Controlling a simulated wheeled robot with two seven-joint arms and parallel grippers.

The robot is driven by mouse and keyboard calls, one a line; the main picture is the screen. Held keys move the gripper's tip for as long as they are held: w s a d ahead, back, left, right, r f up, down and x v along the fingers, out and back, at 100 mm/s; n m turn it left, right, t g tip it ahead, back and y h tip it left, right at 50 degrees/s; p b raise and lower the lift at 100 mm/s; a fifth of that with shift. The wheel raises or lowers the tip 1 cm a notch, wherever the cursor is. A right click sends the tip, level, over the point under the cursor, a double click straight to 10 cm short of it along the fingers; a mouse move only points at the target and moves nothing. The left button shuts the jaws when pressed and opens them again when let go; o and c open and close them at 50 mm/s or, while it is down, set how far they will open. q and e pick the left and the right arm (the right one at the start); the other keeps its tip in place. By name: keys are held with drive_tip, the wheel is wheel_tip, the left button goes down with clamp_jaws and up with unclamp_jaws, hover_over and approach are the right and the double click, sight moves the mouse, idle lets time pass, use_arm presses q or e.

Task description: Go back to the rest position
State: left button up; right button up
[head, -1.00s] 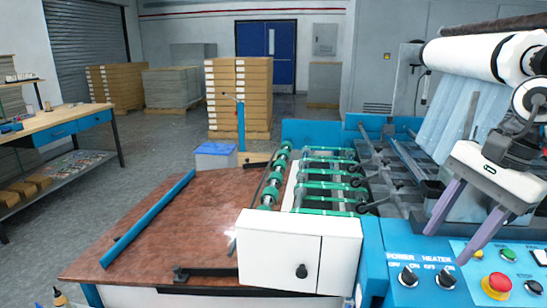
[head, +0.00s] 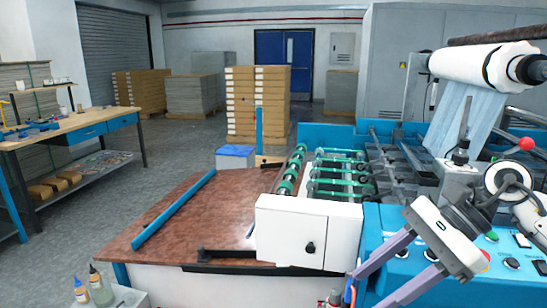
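My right gripper (head: 372,288) is in the lower right of the head view, in front of the laminating machine's blue control panel (head: 382,228). Its two grey-purple fingers point down and left, spread apart with nothing between them. Its arm comes in from the right edge and hides part of the panel. My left gripper is not in view. A white roll (head: 480,62) sits high on the machine at the upper right, with pale blue film (head: 465,115) hanging below it.
A brown feed table (head: 190,222) with a blue guide bar (head: 172,210) extends left of the machine. A white box (head: 308,230) stands at its near edge. Bottles (head: 100,287) are at the bottom left. A workbench (head: 75,127) stands far left, with open floor between.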

drive_tip(key=a+m+t+y, duration=0.6)
drive_tip(key=a+m+y, duration=0.65)
drive_tip(key=m, duration=0.45)
drive_tip(key=s+d+f+m+t+h, duration=0.1)
drive_tip(key=d+f+m+t+h, duration=0.3)
drive_tip(key=f+m, duration=0.5)
drive_tip(key=d+f+m+t+h, duration=0.25)
drive_tip(key=f+m+h, duration=0.45)
drive_tip(key=m, duration=0.4)
drive_tip(key=s+d+f+m+t+h, duration=0.1)
drive_tip(key=d+f+m+t+h, duration=0.3)
drive_tip(key=f+m, duration=0.5)
drive_tip(key=s+d+f+m+g+h, duration=0.1)
drive_tip(key=s+f+m+g+h, duration=0.2)
drive_tip(key=s+f+m+g, duration=0.5)
drive_tip(key=s+f, duration=0.6)
drive_tip(key=s, duration=0.2)
drive_tip(key=shift+d+f+m+h, duration=0.15)
drive_tip(key=shift+f+m+h, duration=0.15)
drive_tip(key=shift+f+h, duration=0.05)
